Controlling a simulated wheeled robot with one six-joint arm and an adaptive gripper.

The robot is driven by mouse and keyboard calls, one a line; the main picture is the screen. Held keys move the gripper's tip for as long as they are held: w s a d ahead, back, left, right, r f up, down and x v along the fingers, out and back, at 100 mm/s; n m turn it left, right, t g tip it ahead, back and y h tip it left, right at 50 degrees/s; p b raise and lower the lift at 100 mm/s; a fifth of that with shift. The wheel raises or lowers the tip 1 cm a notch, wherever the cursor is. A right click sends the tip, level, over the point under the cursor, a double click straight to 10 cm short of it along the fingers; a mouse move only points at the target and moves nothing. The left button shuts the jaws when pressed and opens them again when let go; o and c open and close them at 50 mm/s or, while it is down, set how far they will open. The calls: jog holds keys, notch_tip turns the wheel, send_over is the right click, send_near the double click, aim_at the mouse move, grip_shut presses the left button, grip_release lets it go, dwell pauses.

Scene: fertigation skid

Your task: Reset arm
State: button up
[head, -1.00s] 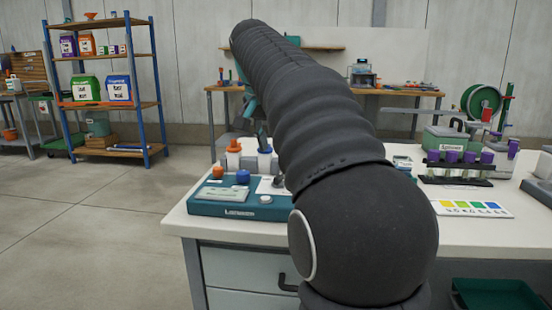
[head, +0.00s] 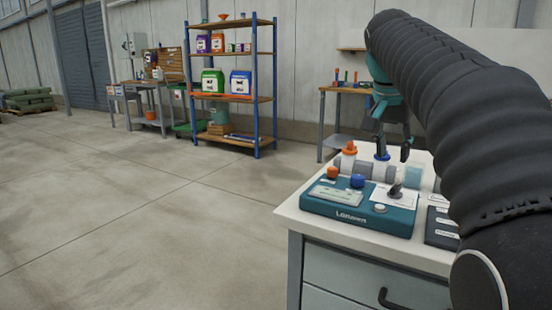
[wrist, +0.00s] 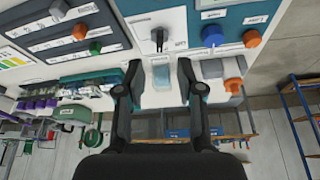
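My gripper (head: 392,151) hangs at the end of my dark arm in the head view, pointing down above the back of the teal Lanworn control box (head: 360,207). In the wrist view my gripper (wrist: 160,88) has its two black fingers apart, with nothing held between them. The control box carries orange and blue knobs and a black lever (head: 395,191); the lever also shows beyond the fingers in the wrist view (wrist: 158,38). A pale translucent block (wrist: 161,76) shows between the fingers. My arm hides much of the table's right side in the head view.
The white table (head: 292,213) has grey drawers below. Grey fittings with an orange cap (head: 349,148) stand behind the control box. A blue-framed shelf rack (head: 274,85) stands farther back. The floor to the left (head: 150,210) is clear.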

jog(key=s+a+f+n+t+y, duration=0.1)
jog(key=s+a+f+n, duration=0.3)
jog(key=s+f, duration=0.7)
jog(key=s+a+f+n+t+y, duration=0.1)
jog(key=s+a+f+n+y, duration=0.1)
jog(key=s+a+f+n, duration=0.2)
jog(key=s+a+f, duration=0.3)
jog(key=s+f, duration=0.5)
jog(key=f, duration=0.3)
jog(key=shift+s+a+n, duration=0.2)
jog(key=shift+s+n, duration=0.05)
jog(key=shift+n, duration=0.15)
